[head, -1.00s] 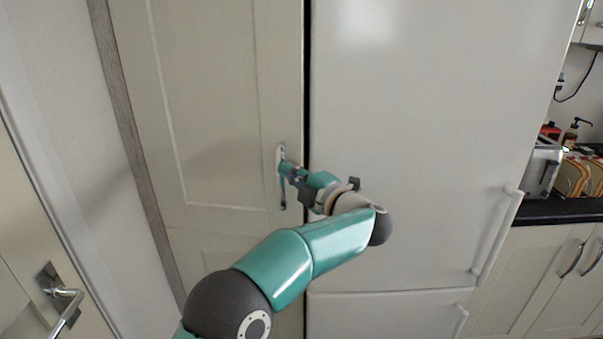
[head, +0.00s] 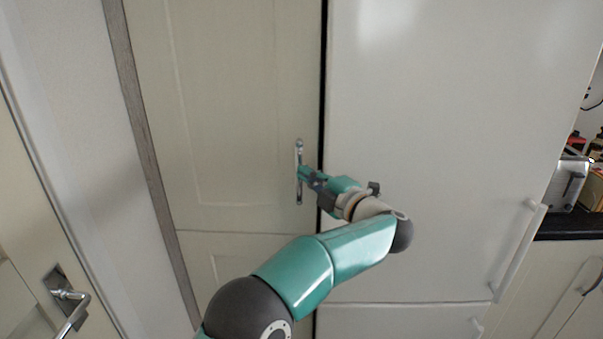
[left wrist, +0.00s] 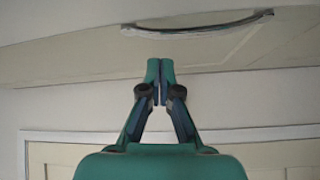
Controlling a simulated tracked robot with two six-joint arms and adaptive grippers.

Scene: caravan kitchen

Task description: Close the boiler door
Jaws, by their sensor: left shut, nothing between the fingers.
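The boiler door (head: 225,100) is a tall cream panelled door left of centre in the head view. It looks flush or nearly flush with its surround, with a narrow dark gap along its right edge. Its upright metal handle (head: 299,150) is near that edge. My left gripper (head: 304,174) is shut and empty, its tips at the handle's middle, partly covering it. In the left wrist view the gripper (left wrist: 160,68) points at the door face beside the curved handle (left wrist: 200,30), which is apart from the fingertips. I cannot tell whether the tips touch the door.
A tall white fridge (head: 430,130) stands directly right of the door, with its own handle (head: 518,250). A toaster (head: 568,184) stands on the dark worktop at far right. Another door with a lever handle (head: 72,305) is at lower left, beyond a pale wall.

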